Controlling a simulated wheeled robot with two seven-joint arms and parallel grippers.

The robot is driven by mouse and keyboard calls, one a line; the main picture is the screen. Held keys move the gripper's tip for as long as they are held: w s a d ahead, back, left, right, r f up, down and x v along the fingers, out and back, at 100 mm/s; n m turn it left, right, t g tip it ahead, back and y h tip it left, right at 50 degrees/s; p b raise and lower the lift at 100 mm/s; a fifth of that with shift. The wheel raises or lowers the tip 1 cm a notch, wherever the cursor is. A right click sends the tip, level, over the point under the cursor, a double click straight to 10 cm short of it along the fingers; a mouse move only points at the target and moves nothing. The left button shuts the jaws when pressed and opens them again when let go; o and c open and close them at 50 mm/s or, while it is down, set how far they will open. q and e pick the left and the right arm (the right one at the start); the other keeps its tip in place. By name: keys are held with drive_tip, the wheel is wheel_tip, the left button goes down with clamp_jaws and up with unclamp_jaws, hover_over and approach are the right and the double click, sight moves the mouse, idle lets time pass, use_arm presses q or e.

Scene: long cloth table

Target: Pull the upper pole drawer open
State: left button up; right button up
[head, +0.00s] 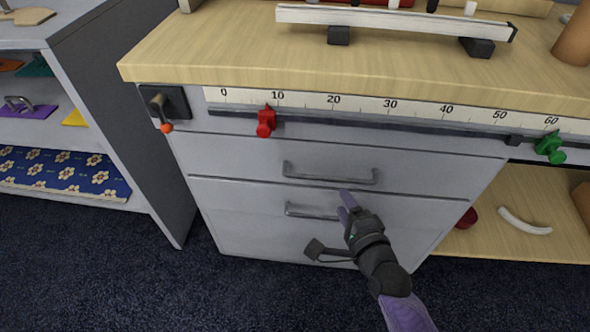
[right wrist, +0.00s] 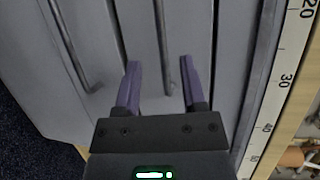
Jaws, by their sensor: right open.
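The upper drawer (head: 240,152) is a grey front under the ruler, flush with the cabinet. Its handle (head: 328,176) is a grey horizontal bar; in the right wrist view this upper handle (right wrist: 162,45) runs lengthwise between the two fingers. My right gripper (head: 343,205), with purple fingers, is open and empty. In the head view it is just below the right end of the upper handle and partly covers the right end of the lower handle (head: 308,212). I cannot tell the exact gap to the upper handle. My left gripper is not in view.
The lower drawer (head: 235,220) is shut. A rail with a red clamp (head: 265,121) and a green clamp (head: 549,147) runs above the drawers. A lever with an orange knob (head: 166,127) is at the left. Open shelves (head: 60,180) flank the cabinet. Dark carpet (head: 120,270) lies in front.

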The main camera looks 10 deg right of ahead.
sight(331, 179)
drive_tip(key=b+x, duration=0.2)
drive_tip(key=x, duration=0.2)
drive_tip(key=b+x, duration=0.2)
drive_tip(key=x, duration=0.2)
drive_tip(key=shift+w+d+f+b, duration=0.2)
drive_tip(key=shift+w+b, duration=0.1)
drive_tip(key=shift+b, duration=0.1)
drive_tip(key=shift+w+r, duration=0.1)
drive_tip(key=c, duration=0.4)
clamp_jaws()
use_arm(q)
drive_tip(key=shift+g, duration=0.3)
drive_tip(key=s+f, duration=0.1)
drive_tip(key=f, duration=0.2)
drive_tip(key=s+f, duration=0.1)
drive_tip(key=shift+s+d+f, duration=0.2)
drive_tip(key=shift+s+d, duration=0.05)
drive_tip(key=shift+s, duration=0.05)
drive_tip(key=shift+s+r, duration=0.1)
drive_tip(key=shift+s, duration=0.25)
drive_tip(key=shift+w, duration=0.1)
